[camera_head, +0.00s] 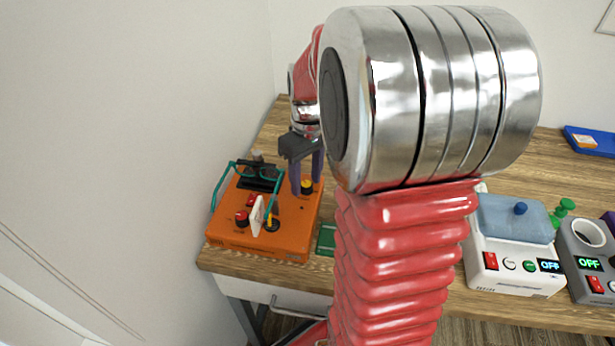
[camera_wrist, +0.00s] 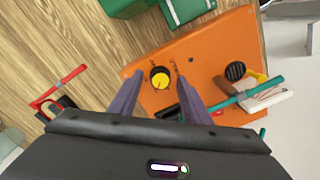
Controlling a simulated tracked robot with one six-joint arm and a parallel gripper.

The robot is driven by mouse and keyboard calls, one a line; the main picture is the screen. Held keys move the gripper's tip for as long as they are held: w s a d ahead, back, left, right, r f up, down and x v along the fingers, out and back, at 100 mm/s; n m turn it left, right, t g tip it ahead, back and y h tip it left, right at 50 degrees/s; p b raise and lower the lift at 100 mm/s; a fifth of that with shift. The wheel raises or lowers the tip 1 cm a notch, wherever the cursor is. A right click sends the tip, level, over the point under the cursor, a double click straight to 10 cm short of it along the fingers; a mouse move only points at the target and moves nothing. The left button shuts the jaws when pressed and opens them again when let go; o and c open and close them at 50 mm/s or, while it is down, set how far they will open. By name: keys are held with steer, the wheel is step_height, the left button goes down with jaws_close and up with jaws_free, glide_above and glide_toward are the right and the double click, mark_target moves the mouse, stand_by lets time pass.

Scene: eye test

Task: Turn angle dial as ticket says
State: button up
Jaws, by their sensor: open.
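The orange device (camera_head: 285,243) sits at the left end of the wooden table; it also shows in the wrist view (camera_wrist: 205,58). Its yellow dial (camera_head: 307,188) has a dark surround and small marks beside it in the wrist view (camera_wrist: 160,78); I cannot read them. My gripper (camera_head: 307,185) is open, with its two purple fingers pointing down at the dial. In the wrist view, the dial shows between the fingertips; I cannot tell whether they touch it. A white plate (camera_head: 258,215) stands on the device near a red knob (camera_head: 242,218). I see no readable ticket text.
Teal bars (camera_head: 222,185) rise from the orange device. A green box (camera_head: 326,240) lies close to its right. A white device (camera_head: 512,270) and a grey device (camera_head: 592,262), both showing OFF, stand farther right. A blue tray (camera_head: 590,140) lies at the back right. My arm hides the table's middle.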

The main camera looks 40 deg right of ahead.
mark_target(308, 182)
step_height(308, 182, up, 14)
steer(key=shift+d, duration=0.25)
stand_by(0.4)
steer(key=shift+f, duration=0.15)
stand_by(0.3)
steer(key=s+a+f+t, duration=0.1)
steer(key=s+a+t, duration=0.1)
steer(key=s+a, duration=0.4)
steer(key=s+a+f+m+t, duration=0.1)
steer(key=s+a, duration=0.4)
steer(key=a, duration=0.9)
steer(key=f+t, duration=0.1)
steer(key=t, duration=0.1)
steer(key=shift+s+t, duration=0.3)
steer(key=shift+s, duration=0.05)
